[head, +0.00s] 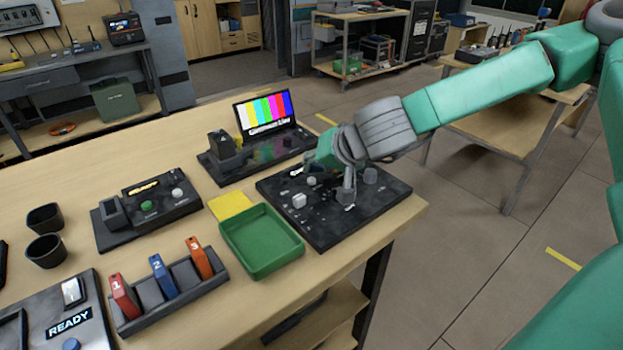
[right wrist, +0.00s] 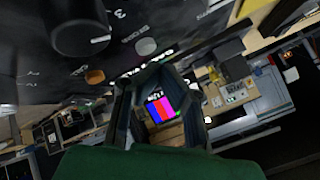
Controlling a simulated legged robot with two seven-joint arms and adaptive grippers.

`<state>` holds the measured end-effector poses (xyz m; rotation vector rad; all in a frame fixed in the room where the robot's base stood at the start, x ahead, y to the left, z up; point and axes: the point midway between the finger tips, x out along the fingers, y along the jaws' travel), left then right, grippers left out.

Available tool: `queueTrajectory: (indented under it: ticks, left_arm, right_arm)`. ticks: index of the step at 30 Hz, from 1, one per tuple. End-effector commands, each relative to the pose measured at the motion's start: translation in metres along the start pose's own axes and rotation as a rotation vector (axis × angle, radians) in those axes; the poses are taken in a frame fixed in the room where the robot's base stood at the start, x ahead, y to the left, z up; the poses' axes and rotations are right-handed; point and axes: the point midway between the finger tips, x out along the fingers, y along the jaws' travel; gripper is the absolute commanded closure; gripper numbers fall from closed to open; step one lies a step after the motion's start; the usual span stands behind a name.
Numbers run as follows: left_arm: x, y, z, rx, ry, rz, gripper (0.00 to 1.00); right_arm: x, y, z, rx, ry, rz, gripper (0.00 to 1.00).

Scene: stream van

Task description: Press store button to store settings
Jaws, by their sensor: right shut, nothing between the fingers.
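The black control panel (head: 376,207) lies at the table's right end, with light knobs on it. My right gripper (head: 347,196) is over the panel, shut and empty, fingers pointing down. Whether it touches the panel cannot be told. In the right wrist view the panel (right wrist: 40,65) fills the upper left, with a dark knob (right wrist: 82,27), an orange button (right wrist: 95,77) and a grey button (right wrist: 145,47). The shut fingers (right wrist: 158,68) show below the grey button. The small lettering is too blurred to say surely which is the store button. My left gripper is out of view.
A green tray (head: 262,270) and a yellow pad (head: 230,205) are left of the panel. A color-bar screen (head: 265,112) stands behind. A cartridge rack (head: 185,290), a smaller console (head: 150,212) and two dark cups (head: 45,233) are further left. Floor is open at right.

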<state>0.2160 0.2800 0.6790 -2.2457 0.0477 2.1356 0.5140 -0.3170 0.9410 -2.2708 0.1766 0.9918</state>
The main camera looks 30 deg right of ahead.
Motion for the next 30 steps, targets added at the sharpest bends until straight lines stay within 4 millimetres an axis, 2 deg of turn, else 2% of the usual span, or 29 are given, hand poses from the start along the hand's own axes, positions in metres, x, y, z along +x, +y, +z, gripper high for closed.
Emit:
queueTrajectory:
  ticks: [30]
  left_arm:
    - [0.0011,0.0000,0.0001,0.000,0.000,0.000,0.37]
  right_arm:
    - [0.0074,0.0056,0.0069,0.000,-0.001,0.000,1.00]
